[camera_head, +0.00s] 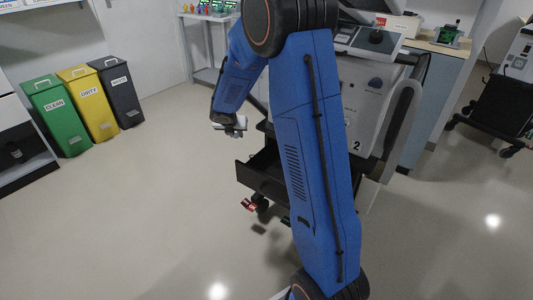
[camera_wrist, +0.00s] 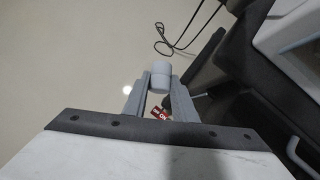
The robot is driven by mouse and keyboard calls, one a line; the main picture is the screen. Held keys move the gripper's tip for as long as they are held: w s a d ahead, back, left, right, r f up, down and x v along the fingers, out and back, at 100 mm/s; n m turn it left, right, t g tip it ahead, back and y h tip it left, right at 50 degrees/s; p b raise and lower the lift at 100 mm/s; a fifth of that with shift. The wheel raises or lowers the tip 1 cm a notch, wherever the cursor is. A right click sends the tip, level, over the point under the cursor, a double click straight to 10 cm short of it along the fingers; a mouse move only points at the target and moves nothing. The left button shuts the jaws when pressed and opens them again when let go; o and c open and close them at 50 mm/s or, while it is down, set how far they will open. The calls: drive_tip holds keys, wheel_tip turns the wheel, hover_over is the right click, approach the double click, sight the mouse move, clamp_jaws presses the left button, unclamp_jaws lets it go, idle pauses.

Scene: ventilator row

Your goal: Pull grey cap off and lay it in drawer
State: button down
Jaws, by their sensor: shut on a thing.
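The grey cap (camera_wrist: 161,76) is a small rounded cylinder, seen in the wrist view between the tips of my gripper (camera_wrist: 160,88). The two fingers are shut on it, and it stands out past their ends. In the head view my gripper (camera_head: 231,130) hangs in the air to the left of the ventilator cart, above and left of an open drawer. The black drawer (camera_head: 268,185) is pulled out low on the cart. Its inside is partly hidden behind my blue arm. The cap is too small to make out clearly in the head view.
The white ventilator (camera_head: 362,100), marked 2, stands behind my arm. A black cable (camera_wrist: 180,42) loops over the floor in the wrist view. Green (camera_head: 58,112), yellow (camera_head: 90,103) and dark (camera_head: 119,90) bins stand at left. Open floor lies between them and the cart.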

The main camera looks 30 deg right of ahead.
drive_tip(key=s+d+r+m+g, duration=0.2)
drive_tip(key=s+d+m, duration=0.1)
drive_tip(key=s, duration=0.3)
drive_tip(key=s+d+r+m+g, duration=0.2)
drive_tip(key=s+d+r, duration=0.15)
drive_tip(key=s, duration=0.35)
drive_tip(key=shift+m+g+y, duration=0.4)
drive_tip(key=shift+m+y, duration=0.3)
drive_tip(key=shift+y, duration=0.2)
drive_tip(key=shift+s+a+f, duration=0.3)
drive_tip(key=shift+s+f, duration=0.4)
drive_tip(key=shift+f, duration=1.55)
drive_tip(key=shift+s+a+f, duration=0.3)
drive_tip(key=shift+s+f, duration=0.45)
drive_tip(key=shift+f, duration=1.5)
drive_tip(key=shift+s+a+f, duration=0.3)
drive_tip(key=shift+s+f, duration=0.4)
drive_tip(key=shift+f, duration=1.55)
drive_tip(key=c, duration=1.4)
unclamp_jaws()
